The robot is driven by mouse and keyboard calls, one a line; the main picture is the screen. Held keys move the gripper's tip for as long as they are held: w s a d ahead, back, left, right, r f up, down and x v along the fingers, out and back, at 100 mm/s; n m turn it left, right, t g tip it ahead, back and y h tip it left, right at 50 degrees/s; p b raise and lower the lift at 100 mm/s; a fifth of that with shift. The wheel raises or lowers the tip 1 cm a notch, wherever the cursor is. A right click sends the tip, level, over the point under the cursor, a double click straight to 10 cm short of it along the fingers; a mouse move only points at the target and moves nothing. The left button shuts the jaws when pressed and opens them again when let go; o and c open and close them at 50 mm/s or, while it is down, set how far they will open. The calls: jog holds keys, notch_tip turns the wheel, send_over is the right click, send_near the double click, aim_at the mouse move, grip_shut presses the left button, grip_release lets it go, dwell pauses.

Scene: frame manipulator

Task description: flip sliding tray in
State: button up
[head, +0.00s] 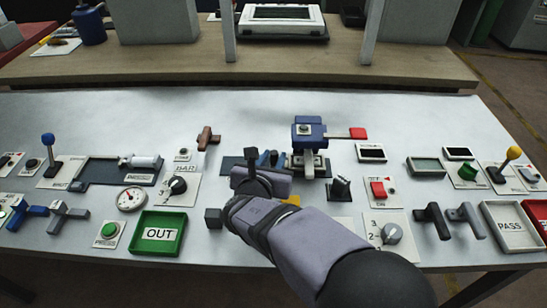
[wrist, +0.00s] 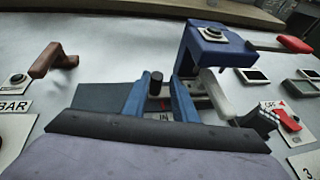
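The sliding tray fixture (wrist: 105,96) is a dark grey flat base left of the blue press, mostly hidden by my gripper in the head view. A short upright black knob (wrist: 156,80) stands on it, with a label reading IN and a red mark just in front. My gripper (wrist: 160,98) has its two blue fingers apart, one on each side of the knob in the picture. Gaps show between knob and fingers; I cannot tell its depth between them. In the head view my gripper (head: 262,160) is low over the fixture. The tray's near part is hidden.
The blue press (head: 308,133) with a red-tipped lever stands close on the right. A brown handle (head: 207,139) is at the left. The BAR dial (head: 178,185), green OUT tray (head: 158,234) and red switch (head: 378,189) surround my arm. Bare panel lies behind.

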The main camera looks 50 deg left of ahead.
jog(key=p+v, duration=0.2)
jog(key=v, duration=1.1)
jog(key=shift+s+r+p, duration=0.2)
jog(key=shift+s+p, duration=0.05)
jog(key=shift+p, duration=0.1)
dwell(0.8)
jog(key=shift+d, duration=0.1)
dwell(0.4)
jog(key=w+d+m+g+h+p, duration=0.25)
jog(key=w+d+m+h, duration=0.4)
jog(key=d, duration=0.75)
jog(key=w+d+m+g+h+p, duration=0.1)
jog(key=w+d+m+h+p, duration=0.3)
jog(key=w+d+m, duration=0.85)
jog(key=s+d+m+g+y+p, duration=0.1)
jog(key=s+d+m+g+p, duration=0.1)
jog(key=s+d+m, duration=0.2)
jog(key=s+d+r+m+g+y+p, duration=0.1)
jog(key=s+d+m+g+p, duration=0.2)
jog(key=d+m, duration=0.8)
jog(key=s+d+m+g+y+p, duration=0.1)
jog(key=s+d+m+g+p, duration=0.1)
jog(key=s+d+m, duration=0.4)
jog(key=d+m, duration=0.2)
jog(key=shift+s+r+m+g+p, duration=0.3)
jog(key=shift+s+m+g+p, duration=0.05)
jog(key=shift+m+p, duration=0.05)
